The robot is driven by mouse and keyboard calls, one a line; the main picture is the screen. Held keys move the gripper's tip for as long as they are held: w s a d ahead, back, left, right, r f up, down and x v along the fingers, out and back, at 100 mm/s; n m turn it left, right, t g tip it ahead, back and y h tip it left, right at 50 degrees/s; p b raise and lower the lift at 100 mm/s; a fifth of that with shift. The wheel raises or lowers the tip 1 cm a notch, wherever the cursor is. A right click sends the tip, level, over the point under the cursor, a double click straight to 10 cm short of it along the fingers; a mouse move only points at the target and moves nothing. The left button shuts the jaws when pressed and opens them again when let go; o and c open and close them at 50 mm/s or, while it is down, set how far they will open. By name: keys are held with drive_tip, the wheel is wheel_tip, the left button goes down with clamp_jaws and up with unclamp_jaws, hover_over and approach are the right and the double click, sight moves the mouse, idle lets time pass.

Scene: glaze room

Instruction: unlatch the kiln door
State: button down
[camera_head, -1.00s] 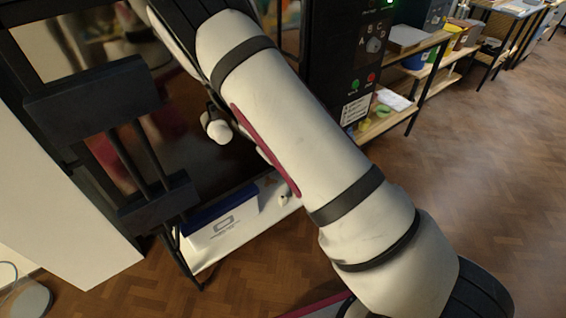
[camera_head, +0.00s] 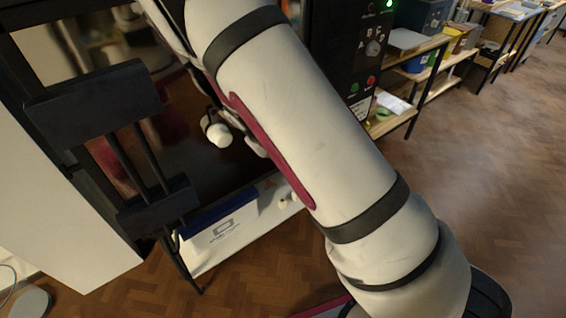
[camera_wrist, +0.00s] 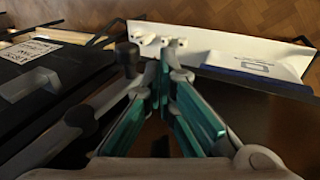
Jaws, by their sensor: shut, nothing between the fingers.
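The kiln door is the dark glossy panel (camera_head: 190,160) behind my arm in the head view. It also shows as a dark surface (camera_wrist: 275,115) at the right of the wrist view, and it looks shut. A lever with a black knob (camera_wrist: 127,58) stands just left of my fingers in the wrist view and seems to be the latch. My gripper (camera_wrist: 166,68) is shut and empty, its teal fingers together beside that knob. I cannot tell whether they touch it. In the head view my arm hides the latch and most of the gripper.
A black bracket with two rods (camera_head: 135,160) is on the left. A control panel with a dial (camera_head: 372,48) and a green light is right of the door. A white lower panel (camera_head: 225,228) has small knobs. Shelves (camera_head: 425,75) stand farther right. The wooden floor is clear at right.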

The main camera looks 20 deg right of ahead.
drive_tip(key=shift+v, duration=2.3)
drive_tip(key=s+d+r+m+y, duration=0.1)
drive_tip(key=s+r+m+y, duration=0.1)
drive_tip(key=s+r, duration=0.65)
drive_tip(key=s+d+r+m+y, duration=0.15)
drive_tip(key=s+r, duration=0.45)
drive_tip(key=r, duration=0.6)
drive_tip(key=s+r+t, duration=0.1)
drive_tip(key=s+r, duration=0.2)
drive_tip(key=s, duration=0.4)
drive_tip(key=s+r+t, duration=0.1)
drive_tip(key=s+r, duration=0.2)
drive_tip(key=s, duration=0.5)
drive_tip(key=shift+s+y, duration=0.2)
drive_tip(key=shift+y, duration=0.25)
